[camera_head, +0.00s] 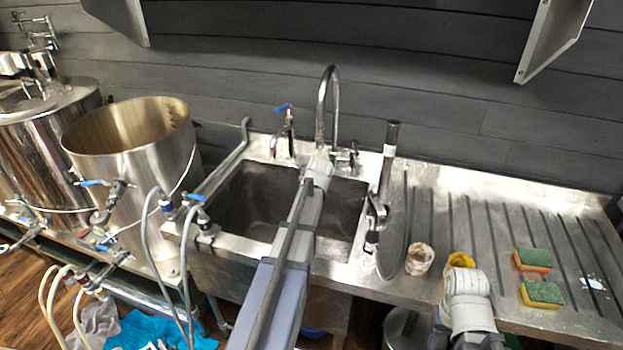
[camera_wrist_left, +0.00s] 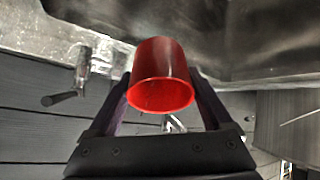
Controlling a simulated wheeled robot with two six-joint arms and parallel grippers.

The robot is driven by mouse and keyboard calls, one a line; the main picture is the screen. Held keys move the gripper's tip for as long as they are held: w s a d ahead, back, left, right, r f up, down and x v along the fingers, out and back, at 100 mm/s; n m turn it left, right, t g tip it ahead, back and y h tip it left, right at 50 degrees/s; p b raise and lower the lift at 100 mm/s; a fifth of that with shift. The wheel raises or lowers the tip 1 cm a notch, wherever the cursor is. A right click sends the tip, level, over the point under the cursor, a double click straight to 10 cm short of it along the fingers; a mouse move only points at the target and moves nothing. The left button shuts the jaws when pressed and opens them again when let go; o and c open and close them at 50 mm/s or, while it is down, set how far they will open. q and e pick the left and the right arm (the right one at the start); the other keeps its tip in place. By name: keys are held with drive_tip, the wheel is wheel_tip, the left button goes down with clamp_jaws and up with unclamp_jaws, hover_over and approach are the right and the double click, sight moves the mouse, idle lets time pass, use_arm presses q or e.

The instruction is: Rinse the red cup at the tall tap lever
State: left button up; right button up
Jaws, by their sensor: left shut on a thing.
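The red cup (camera_wrist_left: 162,75) is held between the two dark fingers of my left gripper (camera_wrist_left: 162,95) in the left wrist view; its open rim faces the camera. In the head view my left arm reaches over the sink (camera_head: 240,205) towards the tall gooseneck tap (camera_head: 325,95); its fingers and the cup are hidden behind the arm's end. A lever (camera_head: 350,155) shows just right of the tap's base. I cannot tell whether the cup is under the spout. My right arm shows at the lower right, but its fingers cannot be seen.
A black-topped upright fitting with a hose (camera_head: 388,150) stands right of the sink. The ribbed drainboard holds a whitish cup (camera_head: 419,259), a yellow cup (camera_head: 461,260) and two sponges (camera_head: 532,259). A smaller blue-handled tap (camera_head: 286,125) is at the back left. Steel vessels (camera_head: 135,160) stand left.

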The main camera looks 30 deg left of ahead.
use_arm(q)
drive_tip(key=shift+w+d, duration=0.1)
drive_tip(key=shift+d, duration=0.1)
idle(0.3)
drive_tip(key=s+d, duration=0.1)
drive_tip(key=s, duration=0.1)
drive_tip(key=s+d, duration=0.1)
drive_tip(key=s, duration=0.2)
drive_tip(key=s+d, duration=0.1)
drive_tip(key=s, duration=0.1)
drive_tip(key=shift+s, duration=0.25)
idle(0.4)
idle(1.2)
drive_tip(key=shift+s+a+p+v, duration=0.15)
drive_tip(key=shift+p+v, duration=0.55)
drive_tip(key=shift+v, duration=0.35)
drive_tip(key=shift+s+a+p+v, duration=0.15)
drive_tip(key=shift+p+v, duration=0.5)
drive_tip(key=shift+v, duration=0.4)
drive_tip(key=shift+s+a+p+v, duration=0.15)
drive_tip(key=shift+p+v, duration=0.55)
drive_tip(key=shift+v, duration=0.35)
drive_tip(key=shift+w, duration=0.1)
